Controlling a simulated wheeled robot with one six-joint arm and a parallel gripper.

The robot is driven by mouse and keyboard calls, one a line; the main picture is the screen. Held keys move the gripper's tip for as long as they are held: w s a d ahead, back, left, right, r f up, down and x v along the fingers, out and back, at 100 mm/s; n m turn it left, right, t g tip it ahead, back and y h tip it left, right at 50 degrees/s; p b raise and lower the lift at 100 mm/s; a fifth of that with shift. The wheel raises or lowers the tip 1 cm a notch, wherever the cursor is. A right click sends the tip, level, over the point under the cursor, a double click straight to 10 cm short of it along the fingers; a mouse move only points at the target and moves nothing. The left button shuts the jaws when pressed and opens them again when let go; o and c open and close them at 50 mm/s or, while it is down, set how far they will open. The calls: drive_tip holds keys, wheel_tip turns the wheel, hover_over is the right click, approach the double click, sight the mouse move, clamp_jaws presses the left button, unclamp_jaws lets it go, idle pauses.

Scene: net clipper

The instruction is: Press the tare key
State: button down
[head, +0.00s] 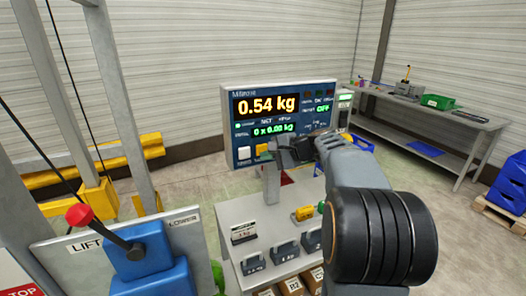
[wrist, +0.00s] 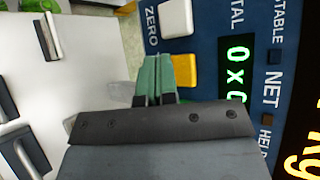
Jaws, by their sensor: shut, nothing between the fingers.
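The scale's blue indicator panel (head: 314,92) shows 0.54 kg in orange and 0 x 0.00 kg in green. A yellow key (head: 262,149) sits on its lower edge, right of a white key (head: 244,153). In the wrist view the yellow key (wrist: 184,70) is beside the white key (wrist: 175,18), which is labelled ZERO; the yellow key's label is hidden. My gripper (head: 273,150) is in front of the panel by the yellow key. Its green fingertips (wrist: 157,62) are shut and empty, overlapping the yellow key's edge in view. I cannot tell whether they touch it.
A lever box labelled LIFT and LOWER (head: 141,248) with a red knob stands at the left. Below the panel, a pale bench top (head: 235,212) holds several grey weights and a yellow item (head: 303,213). A grey table (head: 455,120) with a green tray (head: 437,102) stands at the back right.

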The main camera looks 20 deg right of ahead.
drive_tip(key=shift+w, duration=0.15)
idle(0.6)
drive_tip(key=shift+w, duration=0.3)
drive_tip(key=shift+w, duration=0.35)
idle(0.7)
drive_tip(key=shift+s, duration=0.1)
idle(0.3)
drive_tip(key=shift+s+b, duration=0.3)
drive_tip(key=shift+s, duration=0.4)
drive_tip(key=shift+s+b, duration=1.1)
drive_tip(key=shift+s, duration=1.45)
